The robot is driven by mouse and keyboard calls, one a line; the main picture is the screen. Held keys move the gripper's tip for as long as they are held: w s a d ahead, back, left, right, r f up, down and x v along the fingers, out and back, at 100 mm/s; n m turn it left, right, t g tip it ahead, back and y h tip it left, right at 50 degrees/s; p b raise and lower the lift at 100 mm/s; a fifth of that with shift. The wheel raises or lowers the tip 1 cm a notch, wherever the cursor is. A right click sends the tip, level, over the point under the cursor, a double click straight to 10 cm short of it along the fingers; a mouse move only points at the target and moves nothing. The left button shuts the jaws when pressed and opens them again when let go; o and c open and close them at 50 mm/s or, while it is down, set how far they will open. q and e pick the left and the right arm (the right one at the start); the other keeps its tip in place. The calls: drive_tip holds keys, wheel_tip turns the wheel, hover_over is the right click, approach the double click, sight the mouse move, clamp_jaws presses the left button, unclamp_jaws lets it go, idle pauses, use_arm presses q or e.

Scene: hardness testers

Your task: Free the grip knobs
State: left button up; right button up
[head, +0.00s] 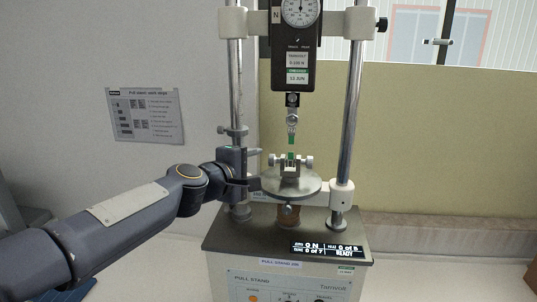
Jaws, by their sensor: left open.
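A lower grip (291,167) stands on a round metal plate (305,186) in the middle of the test stand. It has a pale left knob (272,160) and a pale right knob (309,160). A green piece (291,156) stands up from its top. An upper grip (293,119) hangs above, with a green piece (292,139) below it and a gap between the two green pieces. My left gripper (257,167) is open and empty, just left of the left knob, its fingers pointing right. I cannot tell if it touches anything. My right gripper is out of view.
A dial force gauge (296,45) hangs between two steel columns, left (235,80) and right (351,100). The left column stands close behind my gripper. The stand's base has a display (327,249) reading READY. A step sheet (145,114) hangs on the wall.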

sight(270, 164)
use_arm(q)
drive_tip(key=p+x, duration=0.1)
drive_tip(key=x, duration=0.6)
drive_tip(key=shift+w+d+f, duration=0.1)
drive_tip(key=shift+w+f, duration=0.1)
drive_tip(key=c, duration=0.9)
drive_tip(key=shift+f+b, duration=0.2)
drive_tip(key=shift+b, duration=0.3)
drive_tip(key=shift+c, duration=0.4)
drive_tip(key=t+h+b, duration=0.1)
drive_tip(key=b, duration=0.7)
drive_tip(key=f+m+t+h+b, duration=0.1)
drive_tip(key=t+b, duration=0.1)
drive_tip(key=b, duration=0.7)
drive_tip(key=shift+m, duration=0.3)
drive_tip(key=shift+r, duration=0.25)
